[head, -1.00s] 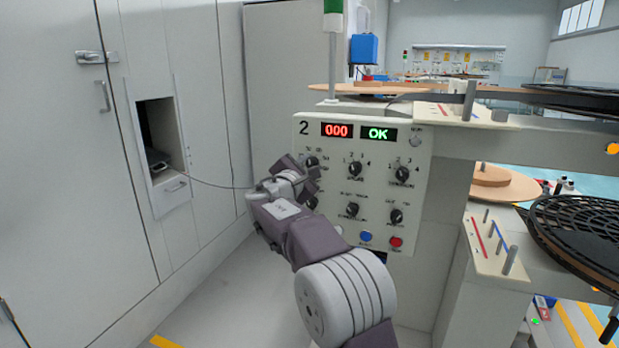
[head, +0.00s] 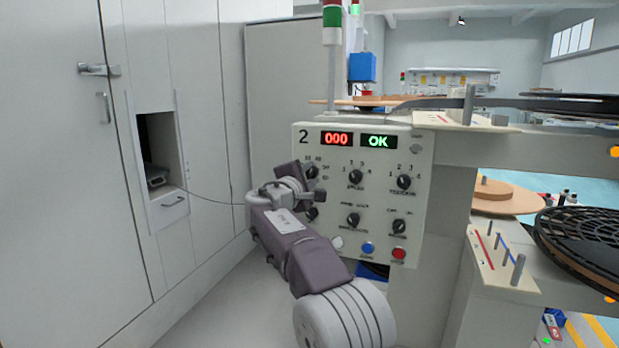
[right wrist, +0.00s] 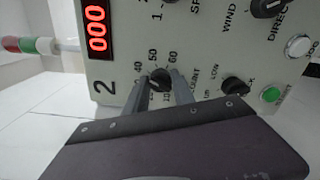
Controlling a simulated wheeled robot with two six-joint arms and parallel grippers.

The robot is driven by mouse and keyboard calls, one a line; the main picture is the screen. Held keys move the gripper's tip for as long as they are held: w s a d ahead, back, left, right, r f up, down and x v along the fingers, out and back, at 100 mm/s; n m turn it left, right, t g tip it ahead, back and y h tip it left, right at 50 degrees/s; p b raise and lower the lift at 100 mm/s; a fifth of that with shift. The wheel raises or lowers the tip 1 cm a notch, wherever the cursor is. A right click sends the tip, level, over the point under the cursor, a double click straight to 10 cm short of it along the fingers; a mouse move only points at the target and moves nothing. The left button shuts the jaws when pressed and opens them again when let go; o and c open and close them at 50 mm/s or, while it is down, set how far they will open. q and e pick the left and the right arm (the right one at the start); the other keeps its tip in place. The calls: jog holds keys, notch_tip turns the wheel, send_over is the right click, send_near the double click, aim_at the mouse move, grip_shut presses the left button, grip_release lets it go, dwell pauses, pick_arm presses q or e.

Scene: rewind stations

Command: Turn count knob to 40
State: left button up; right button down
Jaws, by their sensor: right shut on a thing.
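The count knob (right wrist: 159,79) is a small black knob on the pale control panel, with 40, 50 and 60 printed around it. In the head view the knob (head: 312,171) is partly covered by my right gripper (head: 310,184). In the right wrist view my right gripper (right wrist: 160,88) has one finger on each side of the knob and is shut on it. I cannot tell which number its pointer faces. The panel (head: 420,215) carries a red display (head: 336,139) reading 000 and a green one (head: 379,141) reading OK. My left gripper is not in view.
Other black knobs, such as the speed knob (head: 356,177), sit close by. Below them are a white, a blue (head: 368,248) and a red button (head: 398,253). A cabinet (head: 60,150) stands left. A reel deck (head: 500,275) is at right.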

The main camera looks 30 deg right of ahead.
jog(key=c, duration=1.1)
grip_release()
jog(key=shift+o, duration=0.2)
jog(key=v, duration=0.9)
